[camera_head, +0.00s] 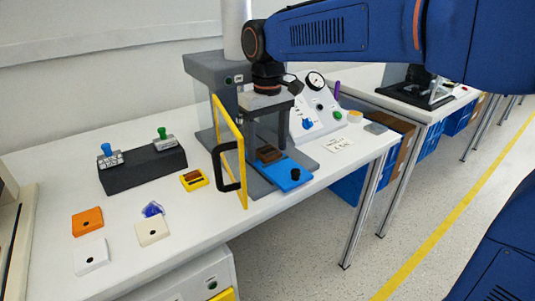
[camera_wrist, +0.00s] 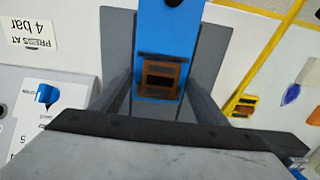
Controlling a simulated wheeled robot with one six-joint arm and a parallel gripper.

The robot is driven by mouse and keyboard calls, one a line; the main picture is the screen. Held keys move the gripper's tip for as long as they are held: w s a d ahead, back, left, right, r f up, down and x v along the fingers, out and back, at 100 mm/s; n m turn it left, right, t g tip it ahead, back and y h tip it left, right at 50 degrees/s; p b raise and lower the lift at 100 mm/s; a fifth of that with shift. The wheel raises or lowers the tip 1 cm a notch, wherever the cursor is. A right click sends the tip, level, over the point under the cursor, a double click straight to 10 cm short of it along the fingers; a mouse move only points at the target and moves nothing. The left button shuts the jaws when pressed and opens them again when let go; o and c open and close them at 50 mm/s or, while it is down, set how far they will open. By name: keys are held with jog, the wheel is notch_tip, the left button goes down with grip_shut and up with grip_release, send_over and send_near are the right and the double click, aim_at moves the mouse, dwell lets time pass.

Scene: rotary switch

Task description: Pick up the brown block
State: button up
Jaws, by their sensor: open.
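The brown block (camera_head: 269,153) sits on the inner end of the blue slide (camera_head: 289,175) in the grey press. In the wrist view the brown block (camera_wrist: 160,79) lies near the middle on the blue strip (camera_wrist: 166,30), its top marked with dark bars. My gripper (camera_head: 268,146) points down above the slide. Its two dark fingers stand apart, one on each side of the block, and nothing is held between them. I cannot tell how far the fingertips are above the slide. The black bar and grey gripper body cover the lower part of the wrist view.
The yellow-framed door (camera_head: 231,150) with its black handle stands open just left of my gripper. A gauge panel (camera_head: 317,112) stands to the right. A yellow holder (camera_head: 193,180), a black rack (camera_head: 143,170) and flat orange and white pieces lie left. The front table is partly clear.

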jog(key=c, duration=1.2)
jog(key=shift+o, duration=0.2)
jog(key=shift+r, duration=0.1)
